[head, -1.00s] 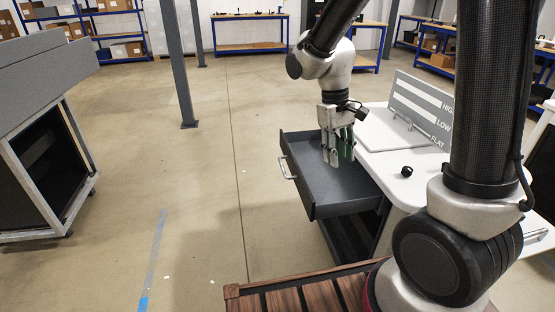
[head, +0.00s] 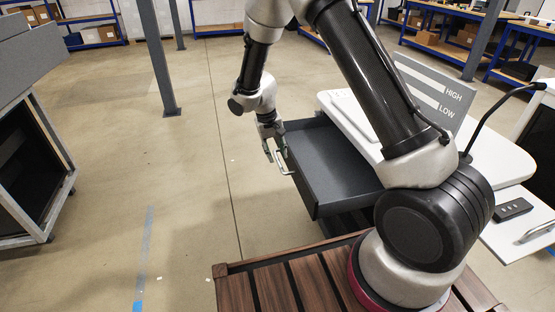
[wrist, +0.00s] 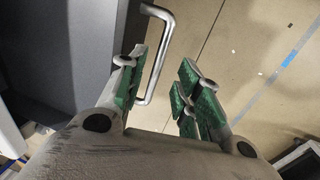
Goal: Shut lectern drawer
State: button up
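The lectern (head: 480,150) has a white top. Its dark grey drawer (head: 335,165) is pulled out toward the left and looks empty. My gripper (head: 276,158) is at the drawer's front, by the handle. In the wrist view, my gripper (wrist: 160,88) is open with green-padded fingers. The silver bar handle (wrist: 160,55) shows between the two fingers, nearer the left one, and the gap holds nothing tightly. Whether a finger touches the handle I cannot tell.
A slatted wooden platform (head: 300,275) lies in front. A white pull-out shelf (head: 515,235) with a dark device is at the right. A grey cabinet (head: 35,150) and a post (head: 160,60) stand at left. The floor left of the drawer is clear.

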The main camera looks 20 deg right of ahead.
aim_at(279, 163)
jog(key=shift+d+f, duration=0.2)
jog(key=shift+f, duration=0.8)
jog(key=shift+d+f, duration=0.2)
jog(key=shift+f, duration=0.75)
grip_shut()
